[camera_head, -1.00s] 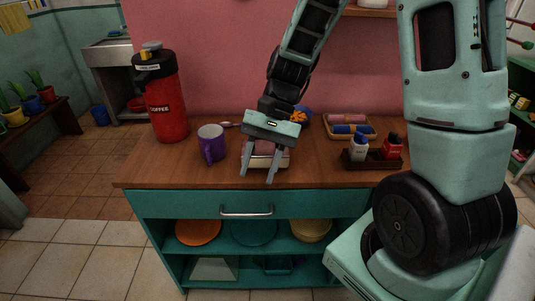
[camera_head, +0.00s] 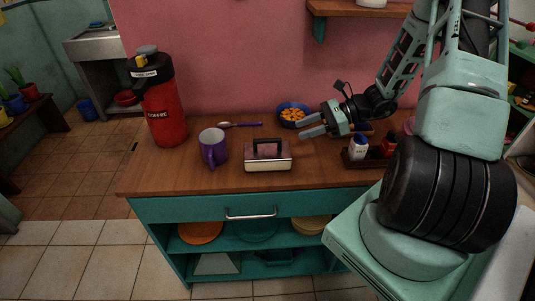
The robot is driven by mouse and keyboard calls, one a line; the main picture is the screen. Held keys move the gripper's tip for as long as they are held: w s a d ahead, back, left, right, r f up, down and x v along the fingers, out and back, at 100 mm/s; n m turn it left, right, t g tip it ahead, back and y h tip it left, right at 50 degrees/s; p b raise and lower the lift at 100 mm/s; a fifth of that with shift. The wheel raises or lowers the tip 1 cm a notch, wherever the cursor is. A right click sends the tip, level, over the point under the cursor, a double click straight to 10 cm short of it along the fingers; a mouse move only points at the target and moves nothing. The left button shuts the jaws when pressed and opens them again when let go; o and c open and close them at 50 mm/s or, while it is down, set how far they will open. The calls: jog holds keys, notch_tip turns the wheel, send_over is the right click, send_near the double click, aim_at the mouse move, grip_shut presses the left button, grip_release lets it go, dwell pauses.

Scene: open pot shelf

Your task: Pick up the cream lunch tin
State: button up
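The cream lunch tin (camera_head: 267,165) stands on the wooden counter, just right of the purple mug. Its lower body is cream, its top looks pinkish, and it has a dark handle on top. My gripper (camera_head: 307,127) is above the counter to the right of and behind the tin, with its fingers pointing left. The fingers are apart with nothing between them. The gripper does not touch the tin.
A purple mug (camera_head: 213,147) stands close left of the tin, and a red coffee dispenser (camera_head: 167,116) is at the left. A blue bowl (camera_head: 291,115) with orange contents lies behind my gripper. Salt (camera_head: 358,148) and red (camera_head: 389,145) containers sit in a dark caddy at the right.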

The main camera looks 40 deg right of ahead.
aim_at(269, 139)
jog(key=p+x, duration=0.1)
jog(key=x, duration=0.5)
jog(key=shift+w+a, duration=0.15)
jog(key=shift+a, duration=0.05)
jog(key=p+x, duration=0.2)
jog(key=x, duration=0.3)
jog(key=shift+w+r+p, duration=0.1)
jog(key=shift+r+p, duration=0.1)
jog(key=shift+p, duration=0.1)
jog(key=shift+w+a+f, duration=0.15)
jog(key=shift+f, duration=0.05)
grip_shut()
